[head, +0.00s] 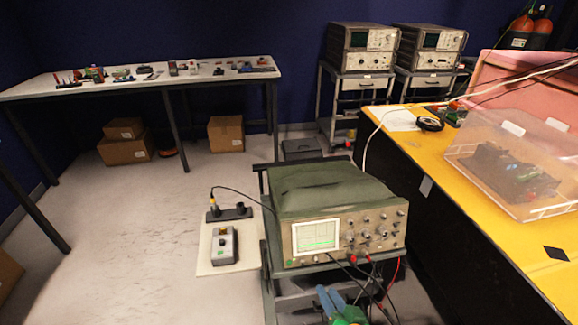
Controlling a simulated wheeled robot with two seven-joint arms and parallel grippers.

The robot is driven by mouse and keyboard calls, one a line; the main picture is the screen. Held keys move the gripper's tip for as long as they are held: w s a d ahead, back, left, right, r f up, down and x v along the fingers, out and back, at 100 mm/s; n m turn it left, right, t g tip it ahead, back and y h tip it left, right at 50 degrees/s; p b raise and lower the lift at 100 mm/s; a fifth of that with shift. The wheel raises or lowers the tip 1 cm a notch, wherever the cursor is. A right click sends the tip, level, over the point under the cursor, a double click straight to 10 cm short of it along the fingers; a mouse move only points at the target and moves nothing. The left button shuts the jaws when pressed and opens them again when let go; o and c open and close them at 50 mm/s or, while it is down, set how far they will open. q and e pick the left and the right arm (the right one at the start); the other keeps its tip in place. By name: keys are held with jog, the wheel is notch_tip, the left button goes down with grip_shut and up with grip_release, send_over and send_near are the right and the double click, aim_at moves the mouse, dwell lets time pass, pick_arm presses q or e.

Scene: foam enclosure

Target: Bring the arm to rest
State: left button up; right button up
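My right gripper (331,299) shows only at the bottom edge, as a small blue and green shape in front of the oscilloscope cart. Most of it is cut off by the frame. I cannot tell whether its fingers are apart or together, and I see nothing clearly held in it. My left gripper is not in view.
A green-topped oscilloscope (335,215) stands on a cart close ahead, with cables hanging at its front. A yellow workbench (420,160) with a clear plastic box (515,175) is at right. A long table (140,77) stands at back left. The left floor is mostly clear.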

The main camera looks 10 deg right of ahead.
jog(key=s+a+f+n+g, duration=0.1)
jog(key=s+f+n+g, duration=0.4)
jog(key=f, duration=1)
jog(key=s+d+f+g, duration=0.2)
jog(key=s+f, duration=0.2)
jog(key=s, duration=0.4)
jog(key=s+d+f+n+g+h, duration=0.1)
jog(key=s+f, duration=0.3)
jog(key=s, duration=0.5)
jog(key=s+d+f+g, duration=0.2)
jog(key=s+f+g, duration=0.2)
jog(key=s, duration=0.4)
jog(key=shift+s+d+f+n, duration=0.3)
jog(key=shift+s+f+n, duration=0.1)
jog(key=shift+f, duration=0.2)
